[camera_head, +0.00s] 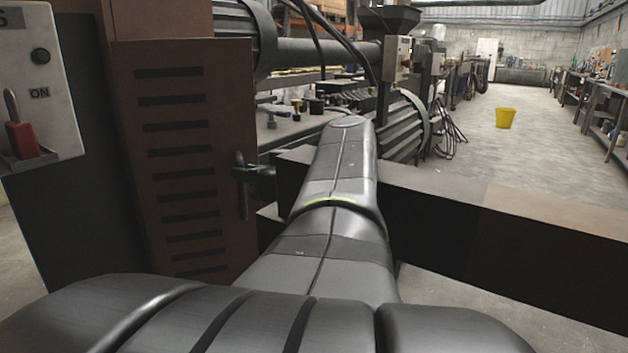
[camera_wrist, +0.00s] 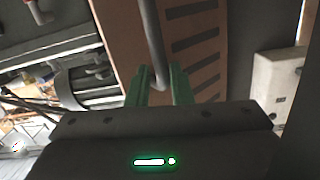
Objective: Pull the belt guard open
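The belt guard (camera_head: 125,130) is a brown panel with a column of dark slots, on the left in the head view. It also shows in the wrist view (camera_wrist: 210,15). Its dark upright bar handle (camera_head: 241,190) is on the panel's right edge. In the wrist view the handle (camera_wrist: 152,35) comes down from the top and ends between the green fingers of my gripper (camera_wrist: 160,88). The fingers are apart, one on each side of the handle, with no clear grip on it. In the head view my arm hides most of the gripper.
A switch box (camera_head: 45,85) with a red lever stands left of the guard. A long dark beam (camera_head: 500,235) with a brown top runs right of my arm. Machinery and a cluttered bench stand behind. A yellow bucket (camera_head: 505,118) stands on open floor at the back right.

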